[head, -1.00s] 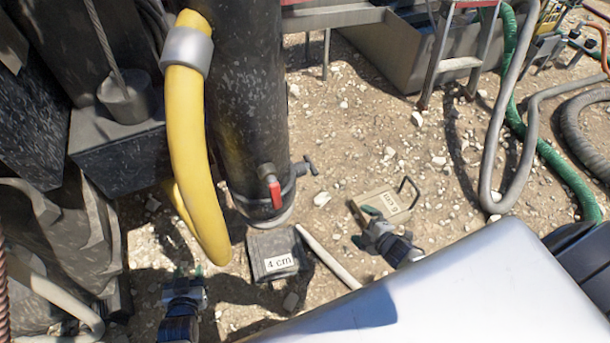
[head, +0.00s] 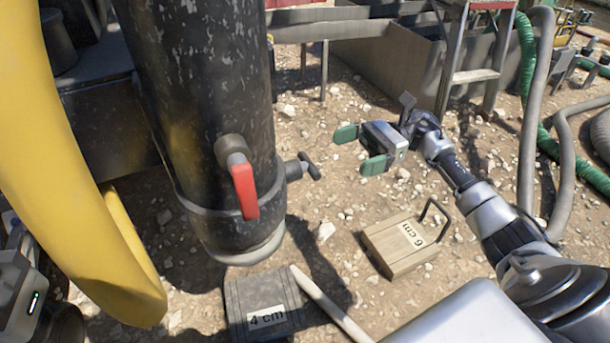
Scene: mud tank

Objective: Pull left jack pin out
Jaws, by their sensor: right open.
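A dark T-handled pin (head: 303,168) sticks out from the right side of the thick black scuffed column (head: 205,90), near its lower end. Its handle is in plain view. My right gripper (head: 360,149) is open and empty, with green fingertips. In the picture it lies to the right of the pin handle and a little higher, apart from it, with its fingers pointing left. Part of my left arm shows at the lower left edge, but its gripper is not visible.
A red valve handle (head: 243,190) hangs on the column's front. A dark block labelled 4 cm (head: 262,295) and a wooden block labelled 6 cm (head: 400,240) lie on the gravel. A pale rod (head: 330,305) lies between them.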

